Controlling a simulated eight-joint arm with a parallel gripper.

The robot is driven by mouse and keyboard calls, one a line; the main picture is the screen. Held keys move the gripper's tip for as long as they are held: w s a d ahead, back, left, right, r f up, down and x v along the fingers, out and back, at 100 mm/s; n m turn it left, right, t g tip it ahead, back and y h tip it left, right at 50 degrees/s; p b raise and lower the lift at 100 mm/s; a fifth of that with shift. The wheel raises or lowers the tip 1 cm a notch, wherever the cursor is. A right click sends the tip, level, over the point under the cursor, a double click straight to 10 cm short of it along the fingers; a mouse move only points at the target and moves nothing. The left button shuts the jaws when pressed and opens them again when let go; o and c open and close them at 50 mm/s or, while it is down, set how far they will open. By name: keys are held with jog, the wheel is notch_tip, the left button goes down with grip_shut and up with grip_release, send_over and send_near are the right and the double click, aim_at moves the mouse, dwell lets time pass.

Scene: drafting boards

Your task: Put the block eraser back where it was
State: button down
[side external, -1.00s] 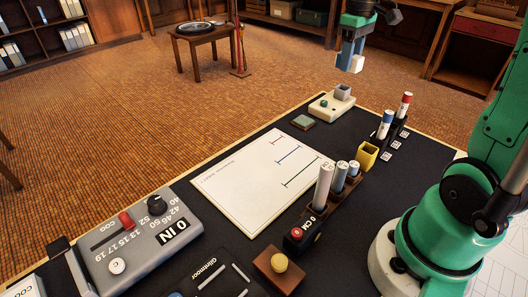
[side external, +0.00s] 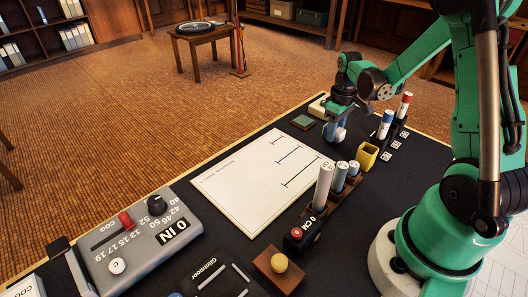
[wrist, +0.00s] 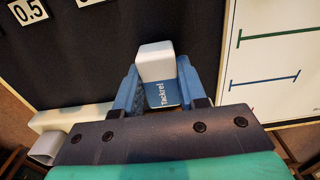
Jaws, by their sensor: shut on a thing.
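The block eraser (wrist: 156,66) is white with a blue sleeve lettered "Tackrel". My gripper (wrist: 155,90) is shut on it, with a blue finger on each side of the sleeve. In the side external view, my gripper (side external: 337,130) is low at the far right part of the dark board, past the top right corner of the white drawing sheet (side external: 255,180). The eraser's white end (side external: 340,136) shows below the fingers there. Whether it touches the board cannot be told.
A small green pad (side external: 303,122) lies left of my gripper. A cream device (side external: 318,106) is just behind it, partly hidden. A yellow cup (side external: 367,156) and upright markers (side external: 385,124) stand to the right. A rack with white rolls (side external: 323,188) stands nearer.

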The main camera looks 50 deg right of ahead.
jog(key=shift+f, duration=0.55)
jog(key=shift+c, duration=2.4)
grip_release()
jog(key=shift+f, duration=0.15)
notch_tip(320, 180, up, 12)
jog(key=s+a+r+t, duration=0.1)
jog(key=a+t, duration=0.6)
jog(key=a, duration=1.1)
jog(key=shift+s+a+r, duration=0.3)
jog(key=shift+s+r, duration=0.05)
jog(key=shift+r, duration=0.05)
